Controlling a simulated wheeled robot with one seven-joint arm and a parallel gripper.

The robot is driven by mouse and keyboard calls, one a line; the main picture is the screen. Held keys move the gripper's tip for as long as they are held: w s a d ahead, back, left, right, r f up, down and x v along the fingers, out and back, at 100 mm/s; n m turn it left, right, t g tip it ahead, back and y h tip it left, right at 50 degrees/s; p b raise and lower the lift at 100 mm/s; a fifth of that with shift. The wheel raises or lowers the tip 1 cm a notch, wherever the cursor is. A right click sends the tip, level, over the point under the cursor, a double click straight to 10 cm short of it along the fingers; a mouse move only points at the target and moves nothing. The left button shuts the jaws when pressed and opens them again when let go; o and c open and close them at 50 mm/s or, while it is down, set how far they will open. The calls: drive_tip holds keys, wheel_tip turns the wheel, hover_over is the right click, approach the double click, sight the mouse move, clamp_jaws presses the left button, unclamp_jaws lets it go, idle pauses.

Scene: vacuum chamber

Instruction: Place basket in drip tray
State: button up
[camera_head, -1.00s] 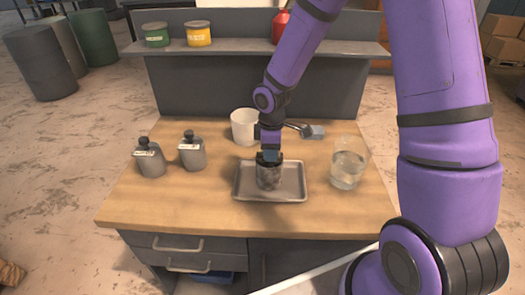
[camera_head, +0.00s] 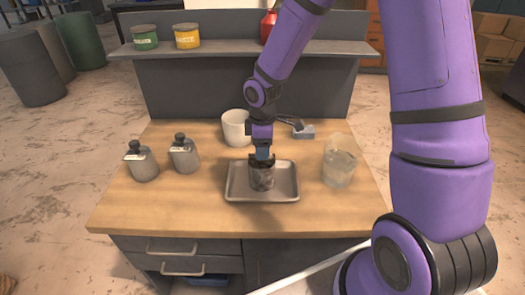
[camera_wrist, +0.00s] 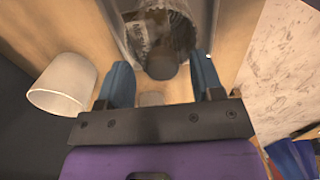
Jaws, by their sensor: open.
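The basket (camera_head: 262,179), a dark mesh cylinder, stands upright on the drip tray (camera_head: 287,192), a shallow grey metal tray at the middle of the bench. My gripper (camera_head: 262,155) is just above the basket's top. In the wrist view, the basket (camera_wrist: 165,30) lies beyond the two blue fingertips of my gripper (camera_wrist: 162,72). The fingers are spread apart and open, with a dark round part of the basket showing in the gap between them. I cannot tell whether either finger touches it.
Two grey bottles (camera_head: 142,163) (camera_head: 184,155) are at left. A grey tool (camera_head: 303,132) lies behind. A shelf (camera_head: 220,48) holds cans. The bench front left is clear.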

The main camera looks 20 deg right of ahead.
wheel_tip(320, 180, up, 10)
drive_tip(key=s+d+r+m+t+h, duration=0.1)
drive_tip(key=s+d+r+m+t, duration=0.25)
drive_tip(key=s+r+m, duration=0.65)
drive_tip(key=s+d+r+m+t, duration=0.1)
drive_tip(key=s+r, duration=0.3)
drive_tip(key=s, duration=0.3)
drive_tip(key=s+d+r+m+y, duration=0.1)
drive_tip(key=s+d+r+m, duration=0.1)
drive_tip(key=s+r, duration=0.3)
drive_tip(key=shift+s+r+m+t, duration=0.15)
drive_tip(key=shift+s+m+t, duration=0.2)
drive_tip(key=shift+s, duration=1.1)
